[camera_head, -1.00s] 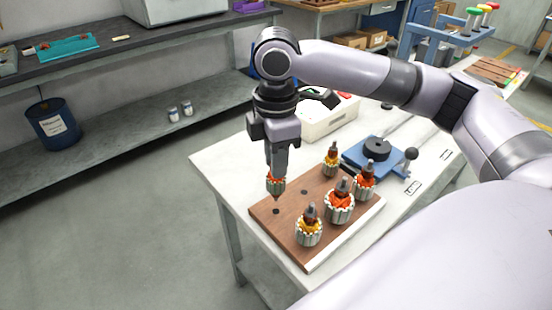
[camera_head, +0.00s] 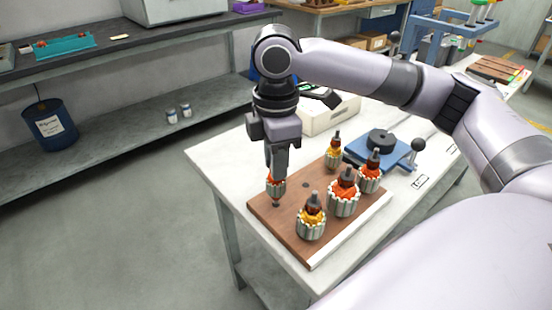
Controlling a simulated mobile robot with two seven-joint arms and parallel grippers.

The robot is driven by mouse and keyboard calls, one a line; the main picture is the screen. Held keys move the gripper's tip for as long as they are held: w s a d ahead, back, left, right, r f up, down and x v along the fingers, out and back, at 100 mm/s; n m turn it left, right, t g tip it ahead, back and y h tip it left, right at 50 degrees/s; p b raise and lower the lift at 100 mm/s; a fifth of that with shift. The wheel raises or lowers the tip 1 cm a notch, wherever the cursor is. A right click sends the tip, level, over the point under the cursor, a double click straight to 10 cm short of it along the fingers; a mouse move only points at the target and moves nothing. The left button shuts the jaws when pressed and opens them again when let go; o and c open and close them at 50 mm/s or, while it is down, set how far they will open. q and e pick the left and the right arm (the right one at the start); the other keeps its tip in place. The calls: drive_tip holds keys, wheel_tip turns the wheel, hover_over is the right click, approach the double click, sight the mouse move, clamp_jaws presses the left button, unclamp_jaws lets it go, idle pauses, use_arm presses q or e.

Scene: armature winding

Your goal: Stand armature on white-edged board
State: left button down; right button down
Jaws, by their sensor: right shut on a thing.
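The brown board (camera_head: 290,228) with a white edge along its front right side lies on the white table. My right gripper (camera_head: 276,172) points down over the board's left corner. It is shut on an armature (camera_head: 276,188) with orange windings, held upright. The lower shaft of this armature reaches the board at the left hole; I cannot tell how deep it sits. Several other armatures stand upright on the board: a yellow one (camera_head: 311,222) in front, a large orange one (camera_head: 344,196), a smaller orange one (camera_head: 370,174) and a yellow one (camera_head: 333,154) at the back. My left gripper is not in view.
An empty hole (camera_head: 305,185) shows in the board's middle. A blue fixture with a black disc (camera_head: 380,140) and a knobbed lever stands behind the board. A light bin (camera_head: 325,118) sits at the table's back. A shelf bench (camera_head: 110,50) stands at left.

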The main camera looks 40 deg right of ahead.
drive_tip(key=shift+f, duration=1.1)
drive_tip(key=shift+p, duration=0.35)
idle(1.0)
drive_tip(key=c, duration=0.9)
unclamp_jaws()
drive_tip(key=shift+f, duration=0.1)
wheel_tip(320, 180, up, 6)
drive_tip(key=shift+r+p, duration=0.1)
drive_tip(key=shift+p, duration=0.45)
drive_tip(key=shift+r, duration=0.5)
